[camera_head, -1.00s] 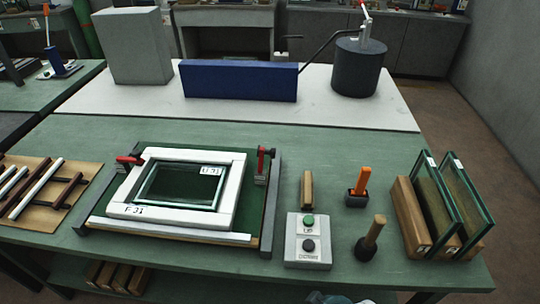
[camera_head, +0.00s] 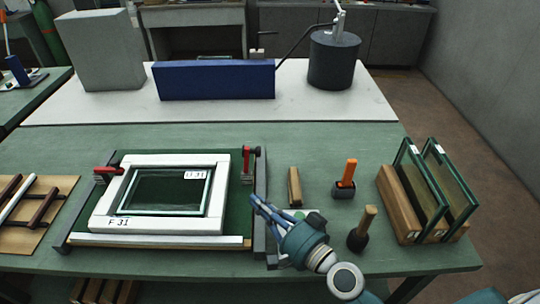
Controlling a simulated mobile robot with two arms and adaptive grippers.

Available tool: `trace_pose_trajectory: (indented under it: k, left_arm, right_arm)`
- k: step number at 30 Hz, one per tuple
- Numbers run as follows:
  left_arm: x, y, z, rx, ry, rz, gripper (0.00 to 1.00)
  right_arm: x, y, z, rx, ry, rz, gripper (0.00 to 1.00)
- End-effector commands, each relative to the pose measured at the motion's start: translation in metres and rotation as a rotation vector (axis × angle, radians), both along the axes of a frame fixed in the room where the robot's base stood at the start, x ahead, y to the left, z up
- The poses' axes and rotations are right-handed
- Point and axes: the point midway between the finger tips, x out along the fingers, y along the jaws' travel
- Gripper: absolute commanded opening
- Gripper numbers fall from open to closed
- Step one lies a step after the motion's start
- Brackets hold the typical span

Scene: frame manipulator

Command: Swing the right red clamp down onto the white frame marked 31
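The white frame marked F 31 (camera_head: 165,226) lies flat on the green fixture board, with a glass pane labelled 31 (camera_head: 165,190) inside it. The right red clamp (camera_head: 247,160) stands at the frame's upper right corner with its red handle upright, beside the frame. The left red clamp (camera_head: 107,171) is at the upper left, its red handle lying roughly level. My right gripper (camera_head: 256,202) is below the right clamp, near the fixture's right rail, apart from the clamp. Its blue fingers point up-left; their gap is too small to judge. My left gripper is not in view.
My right arm covers most of the button box (camera_head: 316,218). A wooden block (camera_head: 294,187), an orange-handled tool (camera_head: 349,173) and a wooden-handled mallet (camera_head: 363,230) stand to the right. Glass panes (camera_head: 455,190) stand in a wooden rack (camera_head: 398,205). Bars lie on a board (camera_head: 52,232) at left.

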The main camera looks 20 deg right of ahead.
Motion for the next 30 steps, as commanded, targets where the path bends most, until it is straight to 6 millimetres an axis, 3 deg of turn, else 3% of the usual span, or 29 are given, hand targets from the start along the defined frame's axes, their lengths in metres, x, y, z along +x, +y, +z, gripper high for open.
trace_pose_trajectory:
  k: [3, 6, 9, 17, 28, 30]
  left_arm:
    - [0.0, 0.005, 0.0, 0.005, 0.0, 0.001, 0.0]
    - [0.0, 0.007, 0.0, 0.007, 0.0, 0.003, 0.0]
    - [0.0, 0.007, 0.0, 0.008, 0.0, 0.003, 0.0]
    - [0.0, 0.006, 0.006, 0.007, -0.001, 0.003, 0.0]
    - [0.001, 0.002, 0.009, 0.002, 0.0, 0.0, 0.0]
    - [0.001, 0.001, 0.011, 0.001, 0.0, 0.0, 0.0]
  right_arm:
    - [0.029, -0.055, 0.006, 0.231, 0.005, -0.195, 0.0]
    - [0.041, -0.091, 0.002, 0.358, 0.02, -0.318, 0.0]
    - [0.046, -0.112, -0.005, 0.426, 0.035, -0.392, 0.0]
    - [0.07, -0.119, -0.004, 0.453, 0.038, -0.418, 0.0]
    - [0.148, -0.118, -0.002, 0.451, 0.037, -0.416, 0.0]
    - [0.151, -0.105, -0.002, 0.456, 0.041, -0.414, 0.0]
